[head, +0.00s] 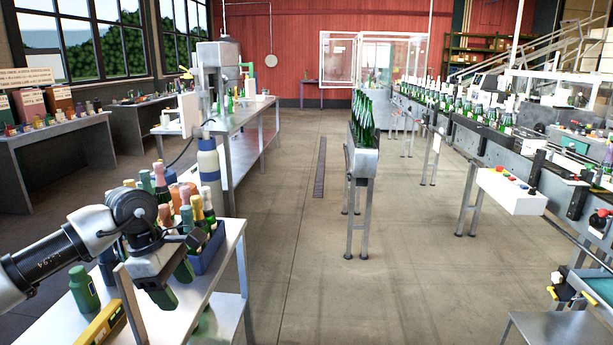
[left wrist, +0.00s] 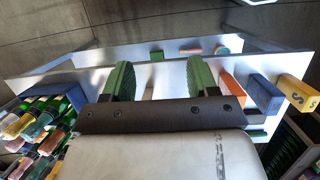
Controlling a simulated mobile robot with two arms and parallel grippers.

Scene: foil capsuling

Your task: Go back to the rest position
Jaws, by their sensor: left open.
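My left gripper (head: 173,283) hangs over the near end of a pale worktable (head: 228,280) at the lower left of the head view. In the left wrist view its two green-padded fingers (left wrist: 160,80) are spread apart with nothing between them. The tabletop shows past the fingers. My right gripper is in neither view.
A blue crate (head: 208,256) of foil-topped bottles stands close beside my left gripper. A green bottle (head: 84,288) and a yellow block (head: 100,325) are on its left. A stand with green bottles (head: 364,122) is at the centre. Open floor (head: 300,270) lies right of the table.

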